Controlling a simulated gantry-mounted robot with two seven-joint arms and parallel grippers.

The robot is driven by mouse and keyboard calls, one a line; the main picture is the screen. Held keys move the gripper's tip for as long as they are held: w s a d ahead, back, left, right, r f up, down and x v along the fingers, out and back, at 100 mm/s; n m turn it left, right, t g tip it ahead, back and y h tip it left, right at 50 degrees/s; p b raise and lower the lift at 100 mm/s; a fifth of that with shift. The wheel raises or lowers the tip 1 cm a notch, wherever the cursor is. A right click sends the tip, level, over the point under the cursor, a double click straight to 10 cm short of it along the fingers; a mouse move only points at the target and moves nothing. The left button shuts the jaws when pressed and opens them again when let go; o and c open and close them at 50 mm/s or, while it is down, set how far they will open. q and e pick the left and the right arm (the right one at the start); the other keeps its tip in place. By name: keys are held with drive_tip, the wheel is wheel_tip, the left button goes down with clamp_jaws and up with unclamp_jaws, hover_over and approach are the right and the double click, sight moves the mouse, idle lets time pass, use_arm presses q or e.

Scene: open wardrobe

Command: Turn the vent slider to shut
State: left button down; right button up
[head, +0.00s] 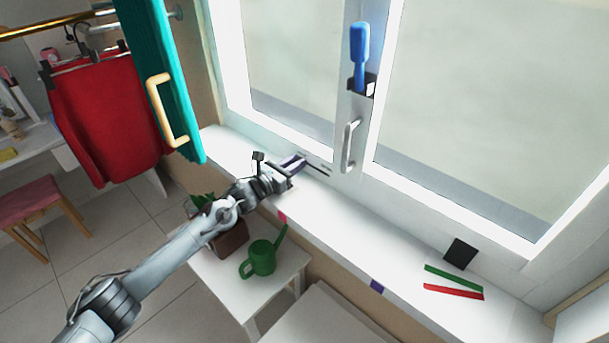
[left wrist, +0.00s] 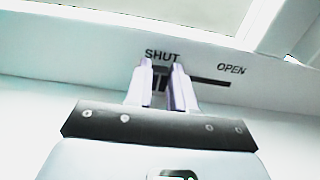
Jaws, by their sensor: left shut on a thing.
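The vent slider (left wrist: 161,85) is a small dark tab in a dark slot on the white window frame, between my left gripper's fingers in the left wrist view. The slot runs right toward the word OPEN, and the tab sits under the word SHUT, at the slot's left end. My left gripper (left wrist: 163,75) is shut on the slider. In the head view my left gripper (head: 302,162) reaches over the sill to the lower window frame, and its fingers hide the slider there. The slot's dark line (head: 318,170) shows just right of the fingers. My right gripper is in neither view.
A window handle (head: 349,146) and a blue brush (head: 360,50) in a holder are on the post above. The white sill (head: 335,215) is mostly clear; green and red strips (head: 453,291) lie at its right. A green watering can (head: 262,258) stands below.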

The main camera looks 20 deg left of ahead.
use_arm(q)
drive_tip(key=shift+a+f, duration=0.15)
drive_tip(key=c, duration=1.3)
unclamp_jaws()
drive_tip(key=shift+a, duration=0.1)
drive_tip(key=o, duration=0.3)
drive_tip(key=shift+w, duration=0.1)
drive_tip(key=shift+o, duration=0.2)
drive_tip(key=p+v, duration=0.1)
drive_tip(key=v, duration=1)
